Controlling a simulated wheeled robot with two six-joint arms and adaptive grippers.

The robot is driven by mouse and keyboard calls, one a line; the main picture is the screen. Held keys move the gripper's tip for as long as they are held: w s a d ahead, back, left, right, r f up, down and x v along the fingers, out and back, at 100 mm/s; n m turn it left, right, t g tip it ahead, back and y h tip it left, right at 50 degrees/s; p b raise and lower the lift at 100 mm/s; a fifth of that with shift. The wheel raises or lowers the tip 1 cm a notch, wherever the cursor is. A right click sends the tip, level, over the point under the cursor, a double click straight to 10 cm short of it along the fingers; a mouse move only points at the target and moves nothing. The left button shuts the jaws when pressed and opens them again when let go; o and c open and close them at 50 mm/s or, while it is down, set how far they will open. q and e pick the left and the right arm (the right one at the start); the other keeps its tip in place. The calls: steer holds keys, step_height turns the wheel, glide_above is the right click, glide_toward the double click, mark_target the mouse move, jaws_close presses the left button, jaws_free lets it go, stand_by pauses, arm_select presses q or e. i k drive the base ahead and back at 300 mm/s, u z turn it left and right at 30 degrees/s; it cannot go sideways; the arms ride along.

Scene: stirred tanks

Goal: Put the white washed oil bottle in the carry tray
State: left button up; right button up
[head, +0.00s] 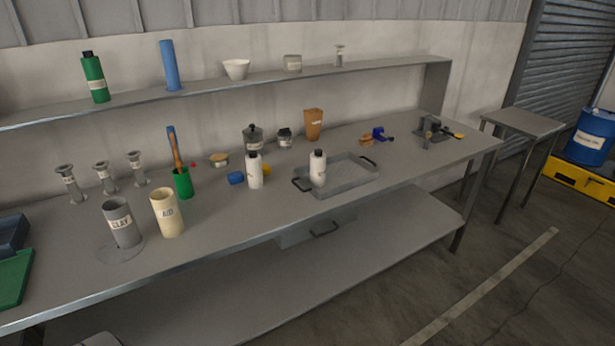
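Two white bottles with black caps stand upright on the workbench in the head view. One white bottle (255,172) is on the bare bench top, left of the grey carry tray (350,184). The other white bottle (318,170) appears to stand inside the tray at its left end. Their labels are too small to read, so I cannot tell which one is the washed oil bottle. The tray has dark handles at its ends, and its right part looks empty. Neither of my grippers is in view.
A blue cap-like piece (236,178) lies left of the first bottle. A dark lidded jar (253,138) stands behind it. The shelf (205,93) overhangs the back. The front bench strip is clear.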

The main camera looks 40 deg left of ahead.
mark_target(352, 171)
steer(key=z, duration=0.15)
steer(key=i, duration=0.9)
steer(key=u, duration=0.45)
steer(key=i, duration=0.8)
steer(key=u, duration=0.8)
